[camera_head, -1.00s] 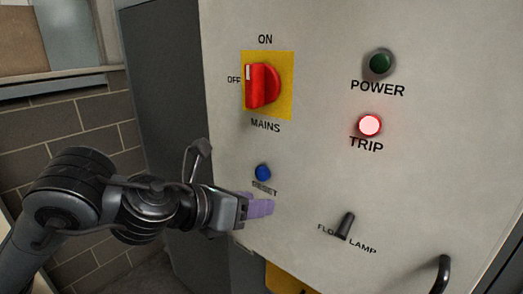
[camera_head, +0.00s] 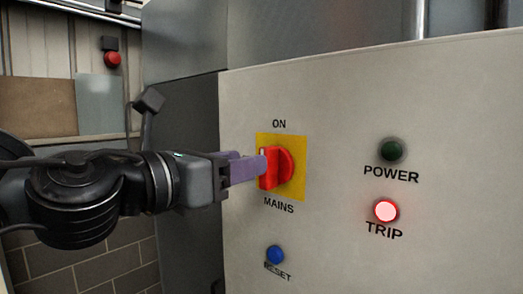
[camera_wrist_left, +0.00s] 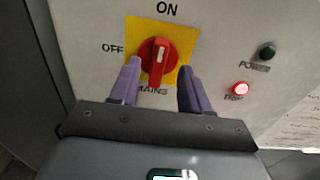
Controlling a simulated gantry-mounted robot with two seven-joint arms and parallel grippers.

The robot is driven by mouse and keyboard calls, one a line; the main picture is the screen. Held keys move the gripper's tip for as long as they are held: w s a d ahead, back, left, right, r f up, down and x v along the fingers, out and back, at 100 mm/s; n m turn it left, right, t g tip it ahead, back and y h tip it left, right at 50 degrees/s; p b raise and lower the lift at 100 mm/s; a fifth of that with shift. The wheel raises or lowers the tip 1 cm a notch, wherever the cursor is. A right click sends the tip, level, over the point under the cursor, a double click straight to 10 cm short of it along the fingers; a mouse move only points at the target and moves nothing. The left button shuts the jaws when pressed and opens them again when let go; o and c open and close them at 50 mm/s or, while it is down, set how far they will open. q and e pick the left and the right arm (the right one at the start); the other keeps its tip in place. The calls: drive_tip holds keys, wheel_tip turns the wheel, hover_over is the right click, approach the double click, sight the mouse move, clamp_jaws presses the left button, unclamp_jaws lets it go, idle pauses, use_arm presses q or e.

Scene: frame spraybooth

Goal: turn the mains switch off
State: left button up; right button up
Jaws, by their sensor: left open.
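The mains switch (camera_head: 281,168) is a red rotary knob with a raised bar handle on a yellow plate (camera_head: 297,189) on a pale cabinet front. In the left wrist view the knob (camera_wrist_left: 158,63) has its bar roughly upright, with a white mark on its face towards the ON label. My left gripper (camera_head: 258,168) is at the knob, its purple fingers open. In the left wrist view the fingers (camera_wrist_left: 159,68) stand on either side of the bar. I cannot tell whether either finger touches it. The OFF label is hidden by the gripper in the head view. My right gripper is not in view.
On the panel are a dark green POWER lamp (camera_head: 391,151), a lit TRIP lamp (camera_head: 385,211) and a blue RESET button (camera_head: 275,255) below the switch. A red button (camera_head: 112,59) is on the back wall. The panel between switch and lamps is clear.

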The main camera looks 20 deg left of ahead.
sight(271, 167)
use_arm(q)
drive_tip(key=shift+p+x, duration=0.85)
drive_tip(key=shift+x, duration=1.85)
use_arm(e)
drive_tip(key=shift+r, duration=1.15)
use_arm(q)
clamp_jaws()
